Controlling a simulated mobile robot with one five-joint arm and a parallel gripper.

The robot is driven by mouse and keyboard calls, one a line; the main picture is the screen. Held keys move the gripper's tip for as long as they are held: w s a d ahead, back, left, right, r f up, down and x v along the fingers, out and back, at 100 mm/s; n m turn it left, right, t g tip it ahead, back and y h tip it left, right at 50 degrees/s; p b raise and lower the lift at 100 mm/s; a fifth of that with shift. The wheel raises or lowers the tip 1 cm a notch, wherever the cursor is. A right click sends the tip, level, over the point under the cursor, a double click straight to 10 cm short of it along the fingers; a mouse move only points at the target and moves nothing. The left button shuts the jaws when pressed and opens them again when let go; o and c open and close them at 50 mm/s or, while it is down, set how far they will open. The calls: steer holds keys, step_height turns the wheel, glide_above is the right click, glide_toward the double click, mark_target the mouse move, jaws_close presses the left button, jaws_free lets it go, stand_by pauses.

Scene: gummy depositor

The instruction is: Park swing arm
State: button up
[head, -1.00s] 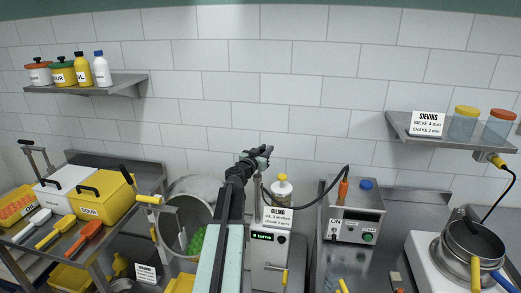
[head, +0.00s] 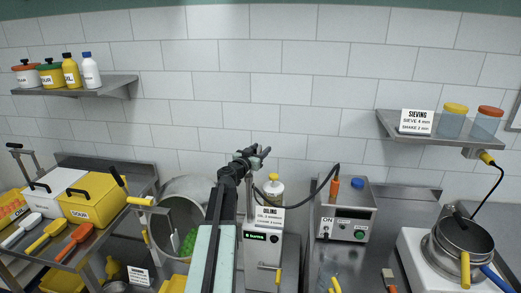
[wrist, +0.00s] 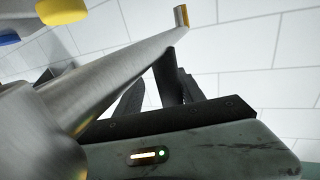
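My gripper (head: 259,153) is raised in front of the tiled wall, above the oiling machine (head: 263,262). A thin upright metal post (head: 249,200) stands just below my gripper in the head view. A metal bracket with a yellow handle (head: 140,201) sits by the drum.
A steel drum (head: 180,190) with green pieces stands left of my arm. A white bottle with a yellow cap (head: 273,188) and an oiling sign (head: 269,218) stand by the post. A control box (head: 345,210) with a cable is to the right. Shelves hang on both sides.

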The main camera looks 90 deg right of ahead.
steer(key=shift+w+a, duration=0.1)
stand_by(0.3)
steer(key=v, duration=0.7)
steer(key=shift+w+a, duration=0.15)
steer(key=shift+a, duration=0.15)
